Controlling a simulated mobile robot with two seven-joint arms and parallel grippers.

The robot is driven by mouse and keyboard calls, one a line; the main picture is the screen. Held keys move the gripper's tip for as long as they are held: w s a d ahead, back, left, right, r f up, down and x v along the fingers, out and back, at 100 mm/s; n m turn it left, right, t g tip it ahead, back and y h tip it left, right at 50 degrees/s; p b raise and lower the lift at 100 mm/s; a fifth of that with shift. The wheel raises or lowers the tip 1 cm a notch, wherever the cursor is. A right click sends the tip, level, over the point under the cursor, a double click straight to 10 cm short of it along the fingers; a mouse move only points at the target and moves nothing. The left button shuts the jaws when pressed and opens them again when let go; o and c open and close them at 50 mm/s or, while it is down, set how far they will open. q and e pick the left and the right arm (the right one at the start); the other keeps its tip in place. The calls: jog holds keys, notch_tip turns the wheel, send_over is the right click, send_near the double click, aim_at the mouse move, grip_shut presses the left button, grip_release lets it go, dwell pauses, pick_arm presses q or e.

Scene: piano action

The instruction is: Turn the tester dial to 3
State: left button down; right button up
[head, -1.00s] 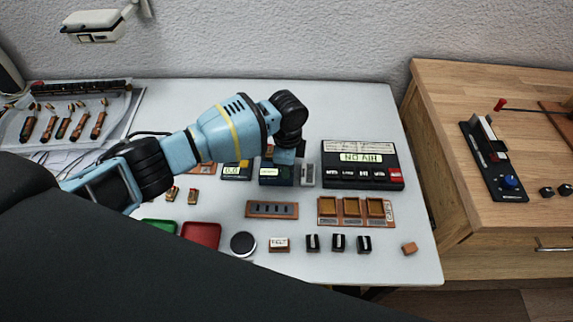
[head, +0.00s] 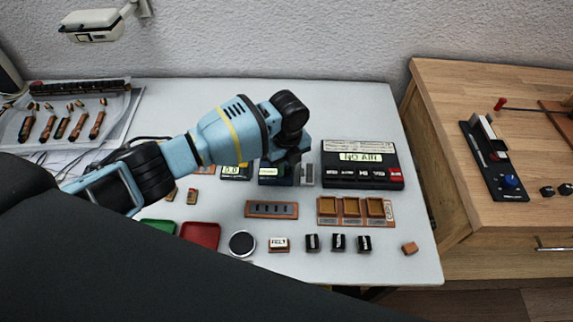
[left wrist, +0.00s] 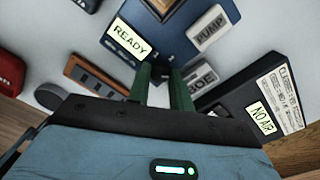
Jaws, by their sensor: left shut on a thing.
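The dark blue tester (head: 268,181) stands at the back middle of the white table, largely under my left arm in the head view. In the left wrist view the tester (left wrist: 105,50) has a display (left wrist: 130,41) reading READY and a PUMP label (left wrist: 209,27). My left gripper (left wrist: 161,73) is over the tester, its green fingers shut on a small dark piece that looks like the dial. The fingers hide most of the dial, and I cannot read its setting. In the head view the left gripper (head: 289,163) points down at the tester.
A black box (head: 362,176) with a display reading NO AIR stands right of the tester. In front lie a slotted strip (head: 271,209), a wooden tray (head: 355,222), several small dark blocks and a red tray (head: 201,235).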

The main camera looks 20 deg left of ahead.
aim_at(287, 170)
pick_arm(q)
jog(key=shift+m, duration=0.9)
jog(key=c, duration=1.3)
grip_release()
jog(key=shift+o, duration=0.2)
jog(key=shift+r, duration=0.1)
notch_tip(287, 170, up, 8)
jog(key=shift+d+f, duration=0.1)
jog(key=shift+f, duration=0.05)
